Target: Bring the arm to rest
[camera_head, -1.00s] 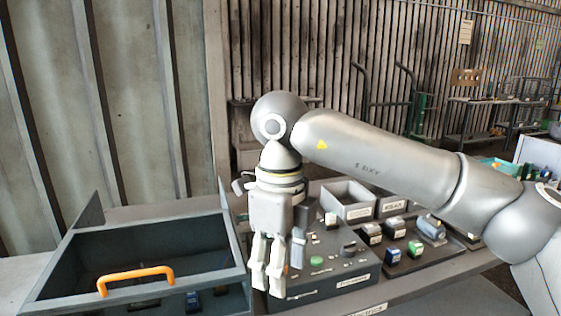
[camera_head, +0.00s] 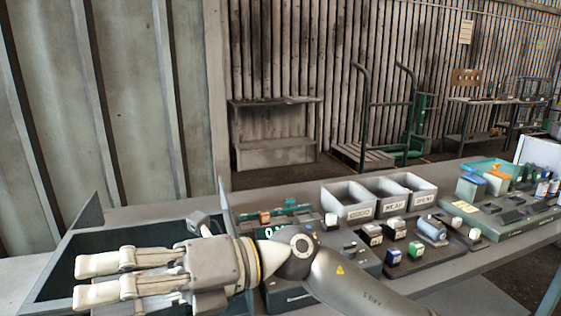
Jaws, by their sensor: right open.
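My right arm (camera_head: 355,285) comes in from the bottom middle. Its gripper (camera_head: 85,280) points left, level above the open dark box (camera_head: 85,222). Its two pale fingers are apart, with nothing between them. The gripper and wrist hide most of the inside of the box and its front. They also cover part of the dark panel (camera_head: 290,297) beside it. My left gripper does not show.
Three grey bins (camera_head: 352,200) stand at the back of the bench. Several small blocks and a blue-grey cylinder (camera_head: 432,228) sit on a dark tray in front. A green-topped board (camera_head: 500,215) lies farther right. A hand truck (camera_head: 385,120) stands behind.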

